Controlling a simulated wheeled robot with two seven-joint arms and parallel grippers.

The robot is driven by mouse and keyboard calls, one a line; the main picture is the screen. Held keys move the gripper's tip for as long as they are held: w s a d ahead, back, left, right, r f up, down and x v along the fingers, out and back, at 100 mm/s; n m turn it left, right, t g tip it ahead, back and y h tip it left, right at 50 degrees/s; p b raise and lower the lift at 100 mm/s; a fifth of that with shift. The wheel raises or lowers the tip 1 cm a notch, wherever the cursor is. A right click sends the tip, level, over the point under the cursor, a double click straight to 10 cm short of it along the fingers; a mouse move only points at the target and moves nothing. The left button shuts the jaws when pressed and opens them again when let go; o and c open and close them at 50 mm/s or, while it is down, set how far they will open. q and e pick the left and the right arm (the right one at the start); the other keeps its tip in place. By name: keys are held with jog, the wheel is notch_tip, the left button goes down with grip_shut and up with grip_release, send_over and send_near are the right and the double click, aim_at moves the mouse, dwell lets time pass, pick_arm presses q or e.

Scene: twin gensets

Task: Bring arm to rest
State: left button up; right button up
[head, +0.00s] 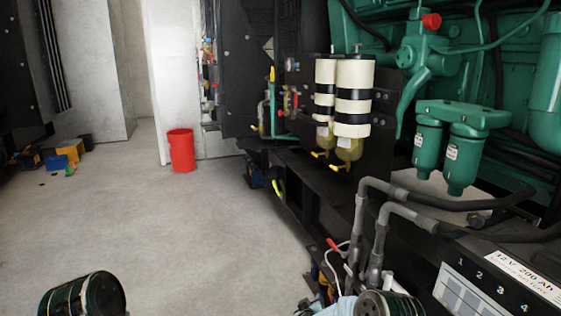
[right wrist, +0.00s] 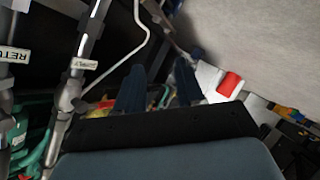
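My right gripper (right wrist: 159,65) shows in the right wrist view with its two dark blue fingers apart. Nothing shows held between them; only distant coloured parts and dark background lie behind. In the head view the right gripper is low, near the bottom edge by the grey pipes, and its fingers cannot be made out. Grey pipes (right wrist: 88,45) with a supply label run close to the left of the fingers in the wrist view. My left gripper is in neither view.
The green engine (head: 485,65) fills the right side, with cream filters (head: 354,80) and green filter bowls (head: 463,160). Bent grey pipes (head: 358,215) and a battery (head: 490,275) are close at lower right. A red bucket (head: 182,150) stands on open concrete floor (head: 150,225).

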jog(key=s+f+m+g+y+p, duration=0.1)
jog(key=s+f+m+g+y, duration=0.2)
jog(key=s, duration=0.8)
jog(key=s+f+g+y+p, duration=0.1)
jog(key=s+f+g+y, duration=0.3)
jog(key=s, duration=0.7)
jog(key=s+r+m+g, duration=0.1)
jog(key=s+m+g, duration=0.2)
jog(key=s, duration=1.6)
jog(key=shift+s+d+m+g+y, duration=0.35)
jog(key=shift+d+m+g+y, duration=0.05)
jog(key=shift+g, duration=0.8)
